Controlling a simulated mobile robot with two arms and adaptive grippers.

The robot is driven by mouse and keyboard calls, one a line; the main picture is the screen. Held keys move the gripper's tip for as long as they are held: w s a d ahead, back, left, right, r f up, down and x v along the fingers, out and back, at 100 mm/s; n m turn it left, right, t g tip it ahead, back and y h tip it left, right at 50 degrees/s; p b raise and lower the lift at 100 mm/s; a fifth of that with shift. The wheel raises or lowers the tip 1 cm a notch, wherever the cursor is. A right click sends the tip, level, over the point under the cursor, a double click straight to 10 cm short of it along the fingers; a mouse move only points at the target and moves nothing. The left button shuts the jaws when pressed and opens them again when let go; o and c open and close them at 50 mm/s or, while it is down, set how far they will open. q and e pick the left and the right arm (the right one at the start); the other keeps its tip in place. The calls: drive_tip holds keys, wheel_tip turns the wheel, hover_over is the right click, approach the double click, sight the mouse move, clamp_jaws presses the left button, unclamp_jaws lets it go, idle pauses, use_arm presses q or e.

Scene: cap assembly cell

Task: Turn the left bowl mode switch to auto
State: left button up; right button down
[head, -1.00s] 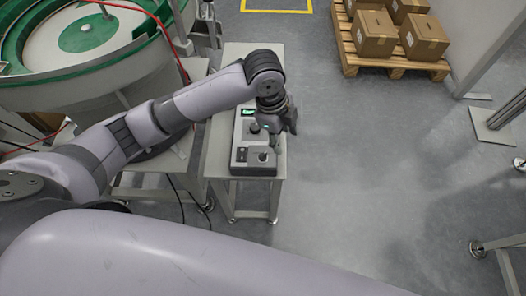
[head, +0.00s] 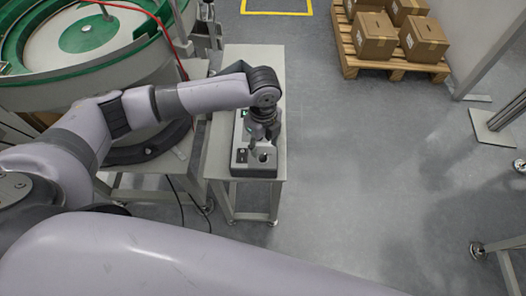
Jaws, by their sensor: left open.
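The control box (head: 253,172) with the bowl mode switch sits on a narrow grey stand. A dark round knob (head: 264,156) shows on its near right part, with a small dark switch (head: 241,156) to the left. Which one is the mode switch, and its setting, is too small to read. My left gripper (head: 260,150) is open and points down over the box, just above or beside the knob; I cannot tell whether it touches. It hides the middle of the box. A small green display (head: 246,114) shows behind it. My right gripper is not in view.
A green and white bowl feeder (head: 90,40) stands at the upper left, with a red cable (head: 165,35) beside it. A pallet with cartons (head: 375,38) is at the upper right.

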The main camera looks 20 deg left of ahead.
sight(263, 155)
use_arm(q)
wheel_tip(263, 155, down, 6)
drive_tip(key=shift+r, duration=0.1)
drive_tip(key=shift+c, duration=0.4)
clamp_jaws()
idle(0.3)
